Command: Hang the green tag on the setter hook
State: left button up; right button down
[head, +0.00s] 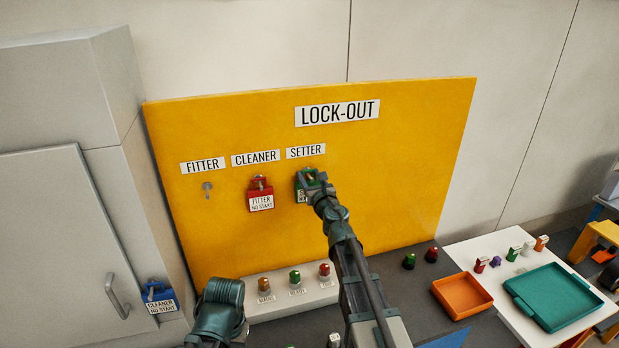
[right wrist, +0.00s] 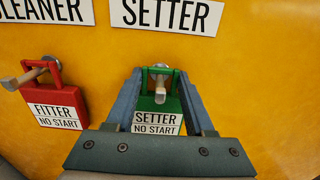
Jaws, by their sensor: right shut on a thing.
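The green tag (head: 300,196), marked SETTER NO START, is at the setter hook (right wrist: 161,92) under the SETTER label (head: 306,152) on the yellow board. In the right wrist view the green tag (right wrist: 150,108) is upright, and the hook's pale end shows in front of its loop; the peg appears to pass through the loop. My right gripper (head: 312,182) is shut on the green tag, one finger on each side. It partly hides the tag in the head view. My left gripper is out of view; only part of that arm shows.
A red FITTER tag (head: 261,196) hangs on the cleaner hook, left of the green tag. The fitter hook (head: 207,188) is bare. A blue CLEANER tag (head: 159,298) is on the grey cabinet. A strip with several lamps (head: 295,292), an orange tray (head: 462,294) and a teal tray (head: 556,297) lie below.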

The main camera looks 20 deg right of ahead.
jog(key=shift+c, duration=0.9)
grip_release()
jog(key=shift+s, duration=0.1)
